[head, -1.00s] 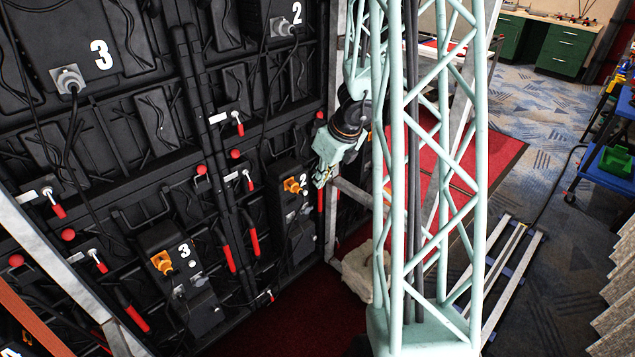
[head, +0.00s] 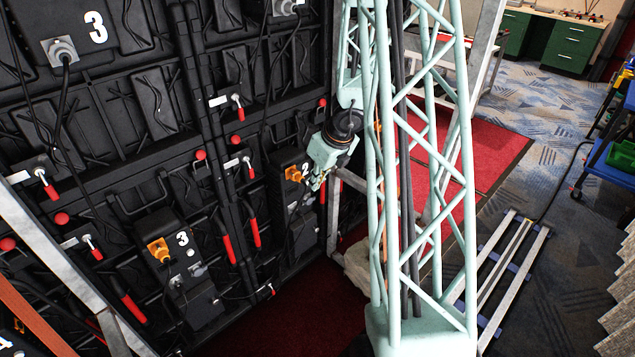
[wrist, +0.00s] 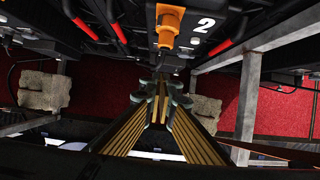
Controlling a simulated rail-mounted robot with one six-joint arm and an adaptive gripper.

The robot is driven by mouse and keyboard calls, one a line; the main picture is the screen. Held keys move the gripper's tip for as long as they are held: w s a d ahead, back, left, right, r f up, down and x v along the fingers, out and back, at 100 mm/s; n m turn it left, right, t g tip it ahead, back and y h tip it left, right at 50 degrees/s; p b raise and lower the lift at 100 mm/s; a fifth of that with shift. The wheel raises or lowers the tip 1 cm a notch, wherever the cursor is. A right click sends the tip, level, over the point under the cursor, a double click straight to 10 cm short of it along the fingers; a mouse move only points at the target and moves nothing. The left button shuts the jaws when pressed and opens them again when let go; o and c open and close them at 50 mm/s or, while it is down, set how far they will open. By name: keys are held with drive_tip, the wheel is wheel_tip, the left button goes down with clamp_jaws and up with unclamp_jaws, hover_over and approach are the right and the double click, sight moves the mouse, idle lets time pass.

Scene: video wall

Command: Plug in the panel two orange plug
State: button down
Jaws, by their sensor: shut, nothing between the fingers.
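The panel two orange plug (head: 293,174) sits on the black box of panel two, beside the white number 2 in the head view. In the wrist view the orange plug (wrist: 167,24) is at the top centre, left of the number 2. My gripper (head: 317,184) is just right of and slightly below the plug in the head view. In the wrist view my gripper's fingertips (wrist: 161,84) are together and empty, below the plug in the picture and apart from it. I cannot tell whether the plug is fully seated.
Panel three has its own orange plug (head: 159,250) to the left. Red-handled levers (head: 226,248) stick out of the wall between the panels. A grey metal frame post (head: 334,215) stands close right of my gripper. A pale sandbag (wrist: 44,91) lies on the red floor.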

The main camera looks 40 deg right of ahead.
sight(302, 178)
drive_tip(key=shift+w+p, duration=0.85)
drive_tip(key=shift+w, duration=1.1)
drive_tip(key=shift+w, duration=0.1)
drive_tip(key=shift+w+d+r+p, duration=0.15)
drive_tip(key=shift+w+p, duration=0.25)
drive_tip(key=shift+w, duration=0.45)
